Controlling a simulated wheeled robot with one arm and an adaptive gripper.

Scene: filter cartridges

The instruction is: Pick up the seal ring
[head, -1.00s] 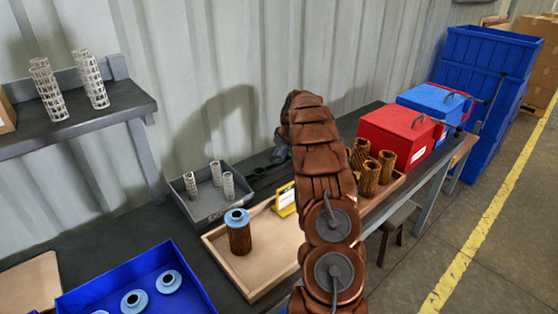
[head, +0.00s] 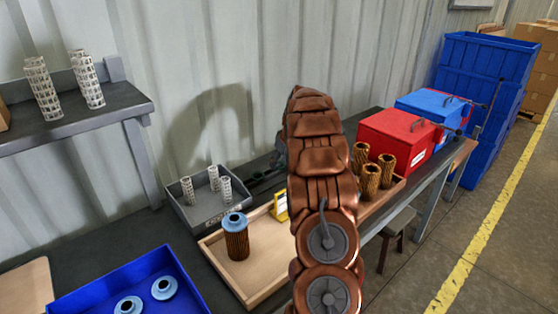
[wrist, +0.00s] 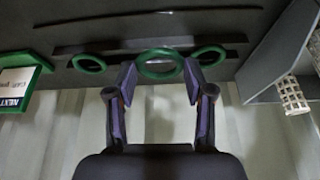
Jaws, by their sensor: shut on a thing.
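The seal ring (wrist: 158,52) is a green ring between the fingertips of my gripper (wrist: 158,78) in the wrist view. The fingers are shut on it, one at each side. A second green ring (wrist: 88,63) lies to the left of the fingers and a third (wrist: 211,48) to the right, partly behind the right finger. In the head view my arm hides most of the gripper and the held ring. A small dark green ring (head: 258,177) shows there on the bench, left of my arm.
A grey bin (head: 205,214) with white mesh cores stands left of the rings. A wooden tray (head: 222,266) holds a blue-capped filter. Red (head: 398,141) and blue (head: 433,104) boxes stand right. A wall runs behind the bench.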

